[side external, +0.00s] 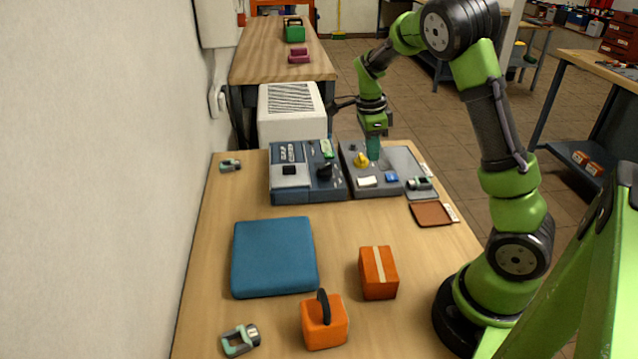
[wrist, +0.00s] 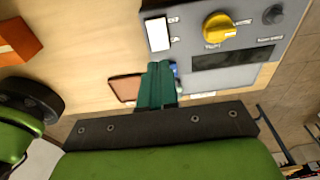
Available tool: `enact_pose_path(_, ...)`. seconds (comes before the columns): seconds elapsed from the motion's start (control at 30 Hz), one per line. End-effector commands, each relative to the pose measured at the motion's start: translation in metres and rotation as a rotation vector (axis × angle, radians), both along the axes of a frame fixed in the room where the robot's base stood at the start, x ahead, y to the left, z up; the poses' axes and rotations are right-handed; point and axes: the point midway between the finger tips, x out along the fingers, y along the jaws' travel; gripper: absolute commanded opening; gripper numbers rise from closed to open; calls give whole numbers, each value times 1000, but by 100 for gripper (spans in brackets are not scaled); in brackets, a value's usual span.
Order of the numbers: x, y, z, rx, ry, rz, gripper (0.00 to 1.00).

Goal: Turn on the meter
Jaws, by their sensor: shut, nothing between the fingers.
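A grey panel device (side external: 352,183) with a yellow knob (side external: 361,159), a white block (side external: 367,181) and a blue part (side external: 391,177) stands at the back of the table. In the wrist view, the yellow knob (wrist: 217,27), a white rectangle (wrist: 157,34) and a dark strip (wrist: 233,57) show on its face. A blue-grey device (side external: 306,190) with a black knob (side external: 324,170) stands to its left. I cannot tell which one is the meter. My gripper (side external: 373,157) is shut and empty, pointing down over the grey panel beside the yellow knob; its teal fingers (wrist: 161,66) partly hide the blue part.
A blue pad (side external: 273,257), an orange box (side external: 378,273) and an orange block with a black handle (side external: 324,323) lie in front. A white vented box (side external: 291,118) stands behind.

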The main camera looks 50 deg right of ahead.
Motion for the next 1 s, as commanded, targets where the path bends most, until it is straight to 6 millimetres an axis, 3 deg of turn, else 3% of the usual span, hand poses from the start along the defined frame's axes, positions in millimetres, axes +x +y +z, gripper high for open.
enact_pose_path(0.1,-3,-2,-25,1,4,-2,0)
enact_pose_path(0.33,-5,-5,-54,1,1,-2,0)
enact_pose_path(1.0,-7,-7,-66,0,0,1,0)
